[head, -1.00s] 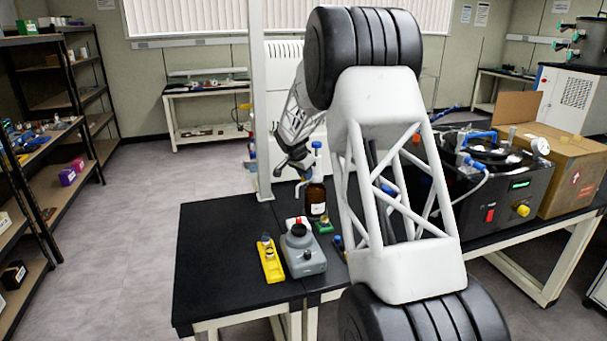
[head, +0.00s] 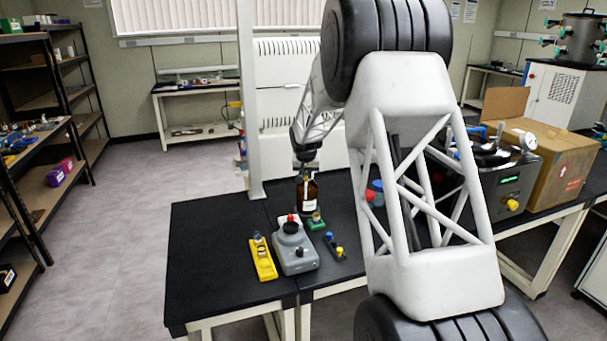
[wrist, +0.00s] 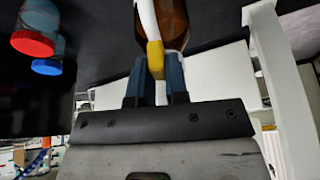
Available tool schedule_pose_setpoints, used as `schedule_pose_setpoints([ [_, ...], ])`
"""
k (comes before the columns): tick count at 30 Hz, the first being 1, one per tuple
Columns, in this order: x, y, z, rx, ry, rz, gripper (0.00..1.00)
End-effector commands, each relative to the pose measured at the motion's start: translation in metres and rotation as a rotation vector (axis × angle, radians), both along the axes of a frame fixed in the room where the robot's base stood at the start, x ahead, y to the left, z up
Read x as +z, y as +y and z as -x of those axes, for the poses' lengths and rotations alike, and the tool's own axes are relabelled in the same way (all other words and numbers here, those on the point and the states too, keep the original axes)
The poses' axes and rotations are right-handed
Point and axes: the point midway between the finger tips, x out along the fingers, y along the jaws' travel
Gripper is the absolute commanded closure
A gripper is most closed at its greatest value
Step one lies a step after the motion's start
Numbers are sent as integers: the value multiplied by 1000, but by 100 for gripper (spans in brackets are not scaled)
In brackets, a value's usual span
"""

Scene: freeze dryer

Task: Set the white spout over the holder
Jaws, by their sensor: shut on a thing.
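The white spout (wrist: 146,20) shows in the wrist view as a curved white tube in front of the amber bottle (head: 307,192), with a yellow piece (wrist: 155,60) at its lower end. My gripper (wrist: 155,75) is shut on this yellow piece, which sits between its dark blue fingers. In the head view my gripper (head: 305,160) is at the top of the bottle, which stands upright on the black bench. A small green holder (head: 317,222) stands in front of the bottle. The spout is too small to make out in the head view.
A small dark rack (head: 335,248) is to the right. The bench's left part is clear.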

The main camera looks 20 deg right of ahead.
Motion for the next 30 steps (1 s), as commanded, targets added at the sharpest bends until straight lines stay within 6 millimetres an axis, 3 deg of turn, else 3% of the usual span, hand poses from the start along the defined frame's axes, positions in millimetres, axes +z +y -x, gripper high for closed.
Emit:
schedule_pose_setpoints([
  [16, 1, -19, 4, 304, -1, 0, 100],
  [30, 0, -24, 4, 403, -1, 0, 100],
])
